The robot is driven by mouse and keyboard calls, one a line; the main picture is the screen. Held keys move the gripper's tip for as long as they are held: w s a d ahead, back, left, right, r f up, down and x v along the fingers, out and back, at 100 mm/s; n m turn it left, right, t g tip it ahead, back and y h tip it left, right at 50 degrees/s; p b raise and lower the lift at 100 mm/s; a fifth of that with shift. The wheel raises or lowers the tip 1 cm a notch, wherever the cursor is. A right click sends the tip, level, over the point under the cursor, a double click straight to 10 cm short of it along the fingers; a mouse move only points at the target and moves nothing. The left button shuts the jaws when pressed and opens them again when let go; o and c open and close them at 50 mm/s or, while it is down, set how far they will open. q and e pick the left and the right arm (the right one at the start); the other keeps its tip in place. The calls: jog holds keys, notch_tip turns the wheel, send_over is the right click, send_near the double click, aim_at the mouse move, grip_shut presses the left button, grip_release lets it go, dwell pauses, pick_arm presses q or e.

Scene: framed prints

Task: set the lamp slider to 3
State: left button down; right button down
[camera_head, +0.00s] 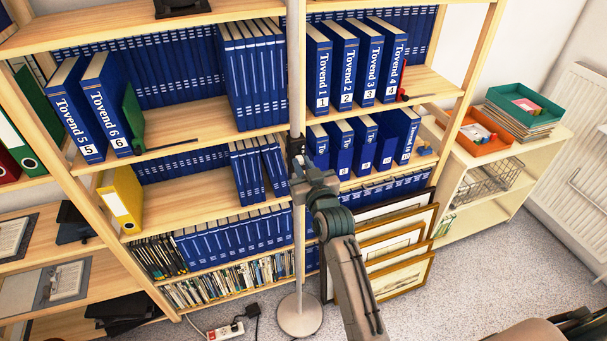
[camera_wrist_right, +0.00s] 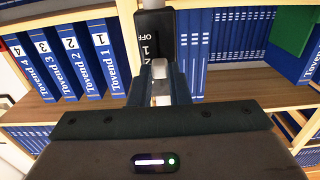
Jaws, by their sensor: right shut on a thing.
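The lamp's pale pole (camera_head: 297,75) stands upright in front of the bookshelf, on a round grey base (camera_head: 299,316) on the floor. A dark slider housing (camera_head: 295,147) sits on the pole. In the right wrist view, the housing (camera_wrist_right: 155,28) shows OFF, 1 and 2; no mark 3 is visible. The knob's exact setting cannot be read. My left gripper is not in view.
The wooden bookshelf (camera_head: 205,210) holds rows of blue binders close behind the pole. Framed prints (camera_head: 395,245) lean against it, right of my arm. A power strip (camera_head: 226,331) lies left of the lamp base. Grey floor (camera_head: 480,290) is open at the right.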

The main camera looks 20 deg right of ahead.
jog(key=shift+r, duration=0.65)
jog(key=c, duration=1.4)
grip_release()
jog(key=shift+o, duration=0.2)
